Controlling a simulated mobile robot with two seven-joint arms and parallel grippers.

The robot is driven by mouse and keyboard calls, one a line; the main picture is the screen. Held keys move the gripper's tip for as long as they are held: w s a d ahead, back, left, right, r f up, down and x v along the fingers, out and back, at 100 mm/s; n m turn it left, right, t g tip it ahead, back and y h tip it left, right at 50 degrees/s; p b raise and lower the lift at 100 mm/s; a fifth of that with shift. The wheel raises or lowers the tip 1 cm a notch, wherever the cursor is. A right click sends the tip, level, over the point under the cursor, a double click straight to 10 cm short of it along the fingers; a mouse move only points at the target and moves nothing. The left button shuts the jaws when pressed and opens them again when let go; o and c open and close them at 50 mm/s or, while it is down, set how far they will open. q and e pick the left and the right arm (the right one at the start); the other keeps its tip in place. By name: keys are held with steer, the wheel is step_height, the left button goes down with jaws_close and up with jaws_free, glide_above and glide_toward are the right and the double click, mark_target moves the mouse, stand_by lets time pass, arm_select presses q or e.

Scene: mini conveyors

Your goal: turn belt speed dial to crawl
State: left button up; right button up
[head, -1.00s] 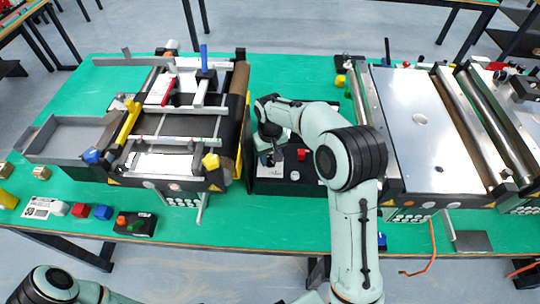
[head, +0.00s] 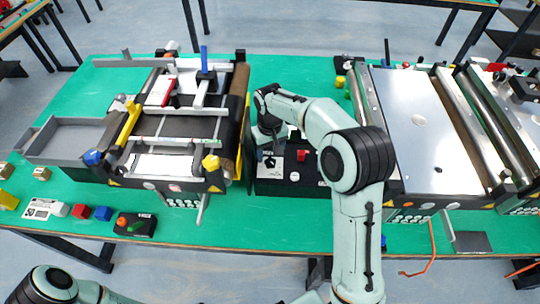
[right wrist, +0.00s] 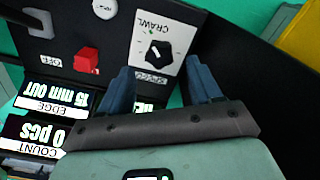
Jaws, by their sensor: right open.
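The belt speed dial (right wrist: 157,51) is a black knob with a pale pointer mark on a white plate lettered CRAWL and SPEED in the right wrist view. The lettering appears upside down or slanted there. My right gripper (right wrist: 160,68) is open, its two blue fingers on either side of the plate's lower part, with nothing between them. I cannot tell how far above the panel they are. My left gripper is out of view.
A red switch (right wrist: 87,60) marked OFF, a round white button (right wrist: 104,8) and lit displays (right wrist: 50,98) sit beside the dial.

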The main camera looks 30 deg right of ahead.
mark_target(270, 160)
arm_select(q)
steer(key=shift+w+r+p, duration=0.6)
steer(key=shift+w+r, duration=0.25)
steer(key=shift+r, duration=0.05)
arm_select(e)
step_height(270, 160, up, 10)
